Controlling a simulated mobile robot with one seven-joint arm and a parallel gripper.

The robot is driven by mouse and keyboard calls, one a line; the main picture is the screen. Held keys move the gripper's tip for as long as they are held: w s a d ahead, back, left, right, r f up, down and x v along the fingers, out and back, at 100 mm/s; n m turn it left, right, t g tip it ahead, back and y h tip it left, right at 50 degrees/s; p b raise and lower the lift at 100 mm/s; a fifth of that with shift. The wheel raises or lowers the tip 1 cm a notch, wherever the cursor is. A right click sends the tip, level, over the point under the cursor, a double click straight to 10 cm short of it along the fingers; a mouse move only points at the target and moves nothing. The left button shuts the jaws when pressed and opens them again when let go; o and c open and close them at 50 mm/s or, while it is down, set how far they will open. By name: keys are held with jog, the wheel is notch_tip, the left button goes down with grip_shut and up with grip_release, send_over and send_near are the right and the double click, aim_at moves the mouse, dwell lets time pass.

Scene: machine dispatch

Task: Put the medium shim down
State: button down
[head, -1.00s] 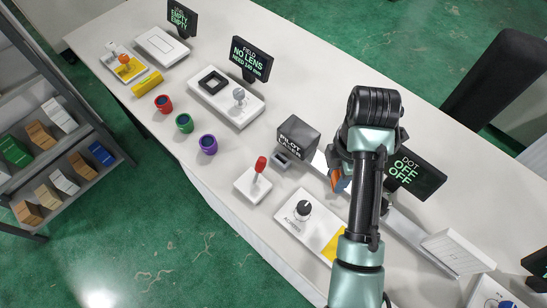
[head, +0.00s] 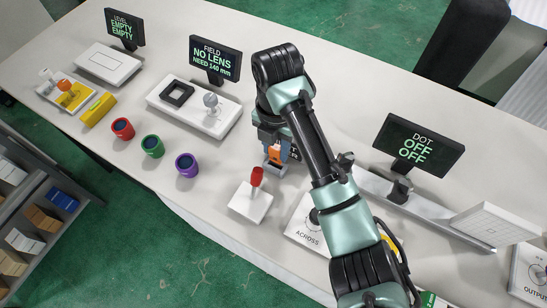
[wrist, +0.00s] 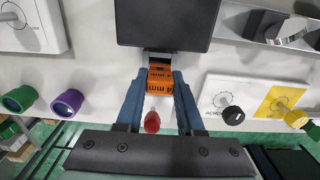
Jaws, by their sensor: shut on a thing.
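My gripper (head: 275,160) is shut on an orange block marked "4 mm" (wrist: 160,80), which I take for the medium shim. The wrist view shows the shim between the two blue fingers (wrist: 159,92). Its far end is close to a small grey holder (wrist: 160,57) in front of the dark laser box (wrist: 168,22). I cannot tell whether the shim touches the holder. In the head view the orange shim (head: 274,153) shows small between the fingers, and my arm hides most of the laser box and the holder.
A red-knobbed lever (head: 257,177) on a white base stands just in front of my gripper. The ACROSS dial plate (head: 305,232) is to the right, partly behind my arm. Red, green and purple cups (head: 187,165) stand left. A "DOT OFF" screen (head: 417,146) stands right.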

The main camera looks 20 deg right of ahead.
aim_at(275, 161)
jog(key=shift+f, duration=2)
jog(key=shift+f, duration=0.15)
jog(key=c, duration=0.5)
grip_release()
notch_tip(275, 161, up, 12)
jog(key=p, duration=0.3)
jog(key=shift+r, duration=0.2)
